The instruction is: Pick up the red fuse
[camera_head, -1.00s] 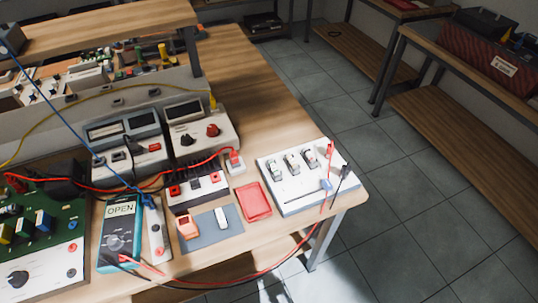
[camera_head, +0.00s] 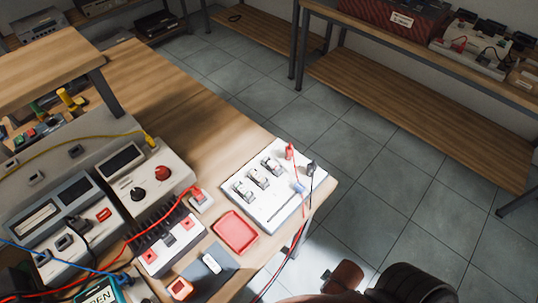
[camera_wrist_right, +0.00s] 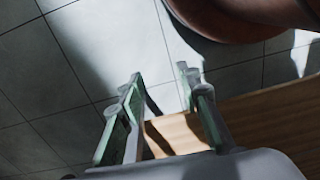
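I cannot clearly make out a red fuse. The white fuse board (camera_head: 258,208) lies at the table's right corner in the head view, with several small clear and metal parts and red and black plugs on it. A shallow red tray (camera_head: 235,232) lies beside it. A small orange-red block (camera_head: 180,289) sits at the edge of a grey mat (camera_head: 214,272), with a small pale piece on the mat. My right gripper (camera_wrist_right: 162,85) is open and empty in the right wrist view, its fingers apart over floor tiles and a wooden edge. My left gripper is in neither view.
The wooden table (camera_head: 226,125) has bare room behind the board. A box with red buttons (camera_head: 168,240), meters (camera_head: 135,182) and loose red, blue and yellow leads crowd the left. A workbench (camera_head: 400,110) stands across open tiled floor. Dark rounded shapes fill the bottom right.

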